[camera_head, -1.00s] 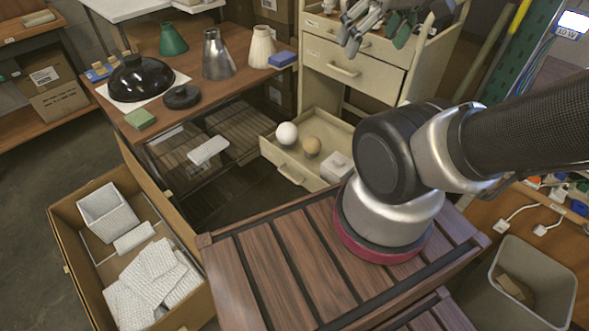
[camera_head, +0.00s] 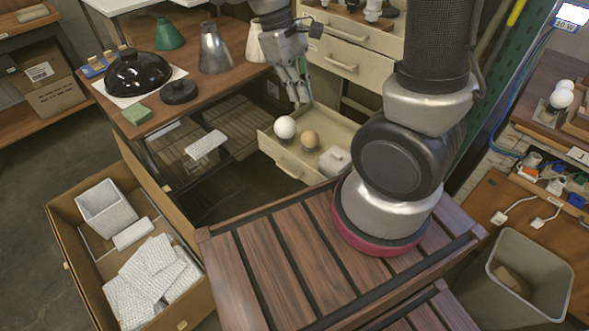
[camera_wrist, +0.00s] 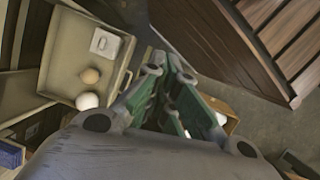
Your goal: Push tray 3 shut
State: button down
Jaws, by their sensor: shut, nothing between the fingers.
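A cream drawer (camera_head: 284,160) low in the cream cabinet stands pulled open, its handle toward the front; I take it as tray 3, though I read no number. It holds a white bulb (camera_head: 285,127), a tan bulb (camera_head: 309,139) and a small white block (camera_head: 334,160). My gripper (camera_head: 297,101) is shut and empty. It points down and appears above the drawer's left side; its height there is hard to judge. In the wrist view the open drawer (camera_wrist: 56,62) lies left of my gripper (camera_wrist: 168,68), with its handle side facing the fingers.
A wooden table (camera_head: 240,58) with lamp shades stands left of the cabinet. A cardboard box (camera_head: 62,232) of wrapped parts stands at the front left. A slatted wooden top (camera_head: 265,265) lies in front of the drawer. A grey bin (camera_head: 480,275) stands at right.

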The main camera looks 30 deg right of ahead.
jog(key=w+a+f+n+g+h, duration=0.2)
jog(key=a+f+n+h, duration=0.15)
jog(key=f, duration=0.55)
jog(key=n+t+h, duration=1.1)
jog(key=n, duration=0.2)
send_near(300, 165)
jog(key=x, duration=0.7)
jog(key=shift+d, duration=0.15)
